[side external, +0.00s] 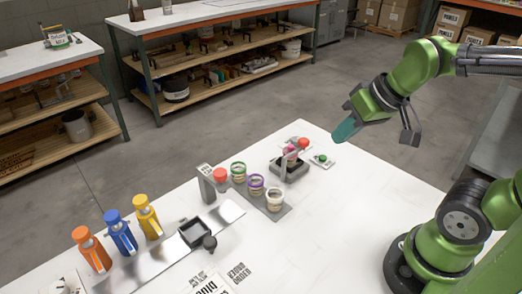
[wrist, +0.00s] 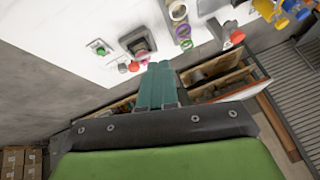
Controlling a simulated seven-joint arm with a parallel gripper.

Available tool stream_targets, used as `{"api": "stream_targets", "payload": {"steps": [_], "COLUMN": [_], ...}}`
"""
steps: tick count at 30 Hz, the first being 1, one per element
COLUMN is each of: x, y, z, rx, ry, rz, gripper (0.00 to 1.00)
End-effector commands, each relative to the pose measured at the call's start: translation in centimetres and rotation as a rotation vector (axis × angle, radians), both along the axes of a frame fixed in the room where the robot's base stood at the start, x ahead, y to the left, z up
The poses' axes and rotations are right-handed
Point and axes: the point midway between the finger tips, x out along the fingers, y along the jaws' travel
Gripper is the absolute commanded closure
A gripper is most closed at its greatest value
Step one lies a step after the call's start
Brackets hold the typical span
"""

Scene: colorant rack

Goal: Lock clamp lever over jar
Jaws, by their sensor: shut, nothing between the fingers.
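My gripper (side external: 347,130) is shut and empty, raised in the air to the right of the clamp station and beyond the table's far edge. Its teal fingers lie together in the wrist view (wrist: 158,70). The clamp station has a dark square base (side external: 290,170) with a grey upright. A jar with pink at its top (side external: 291,150) stands in it, partly hidden by the upright. The clamp lever's red knob (side external: 303,143) shows above the station and also in the wrist view (wrist: 133,66), apart from my fingers. I cannot tell the lever's exact angle.
A green button on a small plate (side external: 321,158) sits right of the station. Several open jars (side external: 256,184) stand on a grey mat to its left, near a post with a red knob (side external: 220,174). Orange, blue and yellow bottles (side external: 121,232) stand farther left. The table's right part is clear.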

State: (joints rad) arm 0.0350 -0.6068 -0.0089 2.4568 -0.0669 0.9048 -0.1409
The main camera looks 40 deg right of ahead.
Motion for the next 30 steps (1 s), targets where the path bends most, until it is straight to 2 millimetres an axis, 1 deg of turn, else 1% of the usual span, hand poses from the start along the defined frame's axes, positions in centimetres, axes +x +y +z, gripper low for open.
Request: {"api": "stream_targets", "payload": {"steps": [2,5,8,9,11,12,14,15,18,21,23,25,28,30], "x": [-0.8,-1.4,-1.5,-1.3,-0.9,-0.4,0.4,1.0,2.5,4.2,5.1,6.2,7.2,7.4], "y": [1.1,1.8,1.4,0.6,-2.0,-4.0,-7.4,-9.7,-14.4,-17.2,-18.0,-18.2,-17.2,-15.9], "z": [0.8,1.4,1.6,1.1,0.3,0.0,0.0,0.2,1.3,2.6,3.1,3.4,2.6,1.4], "rx": [0.100,0.137,0.135,0.134,0.054,-0.021,-0.154,-0.250,-0.476,-0.664,-0.753,-0.832,-0.892,-0.895], "ry": [-0.032,-0.067,-0.075,-0.059,-0.045,-0.057,-0.088,-0.114,-0.190,-0.267,-0.309,-0.352,-0.392,-0.402], "rz": [-0.096,-0.104,-0.120,-0.150,-0.181,-0.194,-0.209,-0.210,-0.170,-0.067,0.021,0.152,0.373,0.549], "gripper": [1.00,1.00,1.00,1.00,1.00,1.00,1.00,1.00,1.00,1.00,1.00,1.00,1.00,1.00]}}
